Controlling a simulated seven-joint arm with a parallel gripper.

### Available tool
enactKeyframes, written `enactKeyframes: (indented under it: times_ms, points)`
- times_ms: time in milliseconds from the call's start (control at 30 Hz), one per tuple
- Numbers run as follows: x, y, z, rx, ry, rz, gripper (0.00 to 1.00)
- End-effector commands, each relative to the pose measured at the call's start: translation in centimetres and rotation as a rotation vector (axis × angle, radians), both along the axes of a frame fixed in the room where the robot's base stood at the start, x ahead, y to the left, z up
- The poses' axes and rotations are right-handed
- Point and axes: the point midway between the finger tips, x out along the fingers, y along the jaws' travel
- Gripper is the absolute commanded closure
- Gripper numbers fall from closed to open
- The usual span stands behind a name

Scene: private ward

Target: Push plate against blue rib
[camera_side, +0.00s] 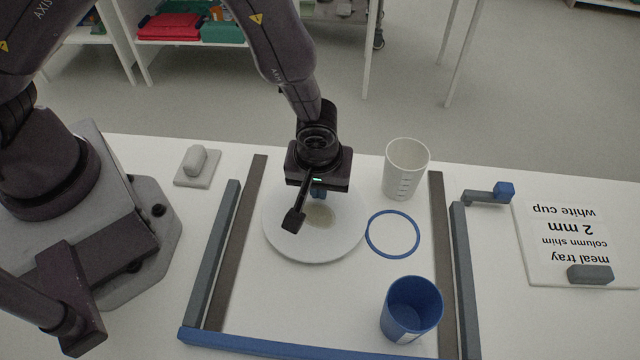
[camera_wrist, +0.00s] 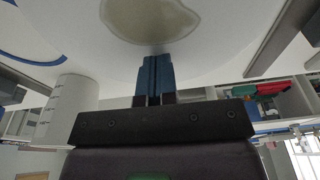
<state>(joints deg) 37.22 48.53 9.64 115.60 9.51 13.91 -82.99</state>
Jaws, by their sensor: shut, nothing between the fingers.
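The plate (camera_side: 285,240) is a round white dish with a brownish patch in its middle. It lies inside the frame on the table, left of centre, and also fills much of the wrist view (camera_wrist: 220,65). The blue rib (camera_side: 290,346) is the long bar along the frame's near edge in the side view. A clear gap of table lies between the plate and the rib. My gripper (camera_side: 319,192) is over the far part of the plate with its blue fingers shut and empty. The fingers also show in the wrist view (camera_wrist: 154,80); whether they touch the plate is unclear.
A blue cup (camera_side: 411,312) stands near the rib at right. A blue ring (camera_side: 392,234) lies right of the plate, and a white cup (camera_side: 405,170) stands behind it. Grey bars (camera_side: 213,255) (camera_side: 464,270) flank the frame. A label card (camera_side: 570,245) lies far right.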

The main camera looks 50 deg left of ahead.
Motion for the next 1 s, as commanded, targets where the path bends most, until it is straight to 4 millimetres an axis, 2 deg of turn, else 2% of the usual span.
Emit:
enactKeyframes:
  times_ms: [33,267,367,700,833,1000]
  points:
    - [0.1,0.0,-0.7,-0.005,-0.005,0.002,1.0]
    - [-0.2,-0.5,-0.7,-0.008,-0.006,0.002,1.0]
    - [-1.4,-1.7,-0.7,-0.009,-0.003,-0.005,1.0]
    - [-7.6,-6.7,-0.9,0.001,0.008,-0.009,1.0]
    - [-9.3,-8.1,-0.8,0.004,0.009,-0.007,1.0]
    - [-10.1,-8.8,-0.8,0.005,0.009,-0.001,1.0]
